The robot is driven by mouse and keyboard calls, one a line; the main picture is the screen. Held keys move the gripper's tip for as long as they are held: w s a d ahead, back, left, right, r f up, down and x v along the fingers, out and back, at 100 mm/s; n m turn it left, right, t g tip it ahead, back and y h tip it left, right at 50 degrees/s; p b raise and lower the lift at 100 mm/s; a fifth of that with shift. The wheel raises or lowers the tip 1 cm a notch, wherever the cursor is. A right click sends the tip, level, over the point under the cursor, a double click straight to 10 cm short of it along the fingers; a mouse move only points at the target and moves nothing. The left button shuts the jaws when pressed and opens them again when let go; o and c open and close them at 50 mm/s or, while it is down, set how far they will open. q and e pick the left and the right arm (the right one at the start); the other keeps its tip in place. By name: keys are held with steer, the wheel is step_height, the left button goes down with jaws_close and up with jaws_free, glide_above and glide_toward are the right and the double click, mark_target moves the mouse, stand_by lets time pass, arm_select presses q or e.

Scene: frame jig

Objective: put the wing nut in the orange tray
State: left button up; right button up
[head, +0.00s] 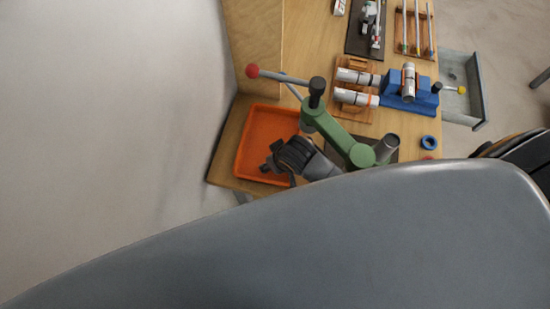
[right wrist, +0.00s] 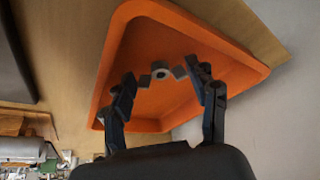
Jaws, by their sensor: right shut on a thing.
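The wing nut (right wrist: 160,70) is small and grey, with a round middle and two side wings. In the right wrist view it sits between the fingertips of my right gripper (right wrist: 161,84), which is shut on it. The orange tray (right wrist: 122,45) lies behind the nut in that view. In the head view the orange tray (head: 252,138) is at the table's left end, and my right gripper (head: 270,165) is over its lower right part. The nut cannot be made out there. My left gripper is not in view.
A green jig arm with a red-ball lever (head: 253,71) stands beside the tray. White cylinders (head: 352,97), a blue fixture (head: 408,95) and a blue ring (head: 429,142) lie to the right. A grey open bin (head: 470,95) is beyond the table edge.

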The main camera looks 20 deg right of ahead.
steer(key=o, duration=0.9)
steer(key=shift+o, duration=0.8)
steer(key=shift+r, duration=0.4)
steer(key=b+v, duration=0.1)
steer(key=v, duration=1)
steer(key=shift+s+r, duration=0.2)
steer(key=shift+s, duration=0.05)
steer(key=shift+d, duration=0.1)
